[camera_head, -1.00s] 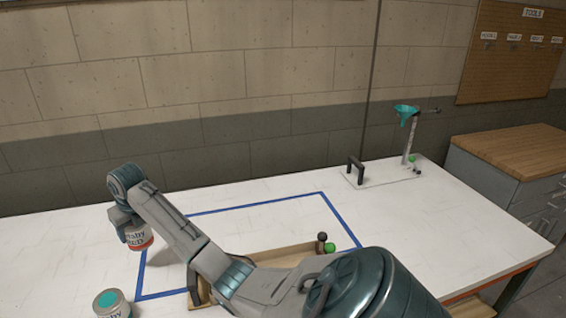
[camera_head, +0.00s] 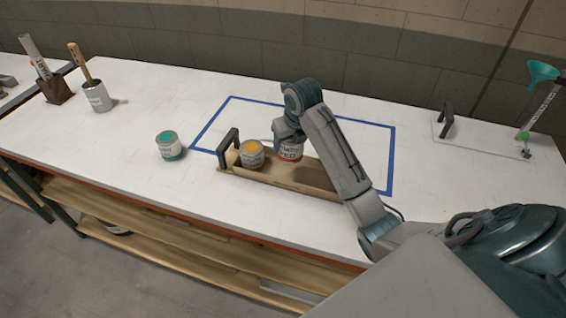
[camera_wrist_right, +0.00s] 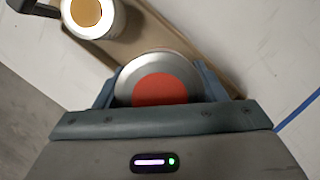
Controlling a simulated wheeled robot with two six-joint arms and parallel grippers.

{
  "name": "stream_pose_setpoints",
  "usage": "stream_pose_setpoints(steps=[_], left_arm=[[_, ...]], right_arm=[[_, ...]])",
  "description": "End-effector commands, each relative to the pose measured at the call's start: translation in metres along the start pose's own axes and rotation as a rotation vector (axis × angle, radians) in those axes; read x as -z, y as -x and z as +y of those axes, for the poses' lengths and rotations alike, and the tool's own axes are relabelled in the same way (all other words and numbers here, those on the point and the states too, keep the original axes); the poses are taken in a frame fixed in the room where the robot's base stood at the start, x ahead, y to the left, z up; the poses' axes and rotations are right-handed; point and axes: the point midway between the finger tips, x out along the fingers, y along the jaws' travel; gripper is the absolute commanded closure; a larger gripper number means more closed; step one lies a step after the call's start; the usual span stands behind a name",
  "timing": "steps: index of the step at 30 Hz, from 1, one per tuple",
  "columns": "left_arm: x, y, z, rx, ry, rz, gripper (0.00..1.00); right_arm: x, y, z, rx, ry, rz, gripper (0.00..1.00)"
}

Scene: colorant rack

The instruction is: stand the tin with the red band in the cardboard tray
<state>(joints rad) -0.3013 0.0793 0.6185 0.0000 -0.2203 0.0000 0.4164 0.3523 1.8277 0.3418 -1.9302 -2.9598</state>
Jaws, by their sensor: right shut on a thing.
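The tin with the red band (camera_head: 290,156) is gripped at its upper part by my right gripper (camera_head: 289,141) and looks upright. In the right wrist view its red-centred lid (camera_wrist_right: 160,88) sits between the two fingers of the right gripper (camera_wrist_right: 158,78). The tin is over or within the long brown tray (camera_head: 290,184), right of the yellow-topped tin (camera_head: 251,154) in it. I cannot tell whether its base touches the tray floor. My arm hides the tray's right end. My left gripper is not in view.
A teal-topped tin (camera_head: 170,146) stands on the white table left of the tray. A black handle (camera_head: 228,146) rises at the tray's left end. Blue tape (camera_head: 310,111) outlines a rectangle around the tray's back. A brush pot (camera_head: 97,97) stands far left.

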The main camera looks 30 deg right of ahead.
Motion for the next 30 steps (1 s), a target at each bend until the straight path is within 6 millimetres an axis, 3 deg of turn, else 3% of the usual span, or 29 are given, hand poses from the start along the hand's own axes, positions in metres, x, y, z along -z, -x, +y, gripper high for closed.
stream_pose_setpoints(steps=[7,16,29,30], left_arm=[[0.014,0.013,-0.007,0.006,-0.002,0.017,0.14],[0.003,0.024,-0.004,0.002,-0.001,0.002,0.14],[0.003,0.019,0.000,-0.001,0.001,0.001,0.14],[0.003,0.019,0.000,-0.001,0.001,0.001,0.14]], right_arm=[[0.012,-0.038,0.000,0.000,-0.001,0.003,0.67],[0.023,-0.073,0.000,0.001,-0.002,0.005,0.67],[0.026,-0.085,0.000,0.001,-0.001,0.000,0.67],[0.026,-0.085,0.000,0.001,-0.001,0.001,0.34]])
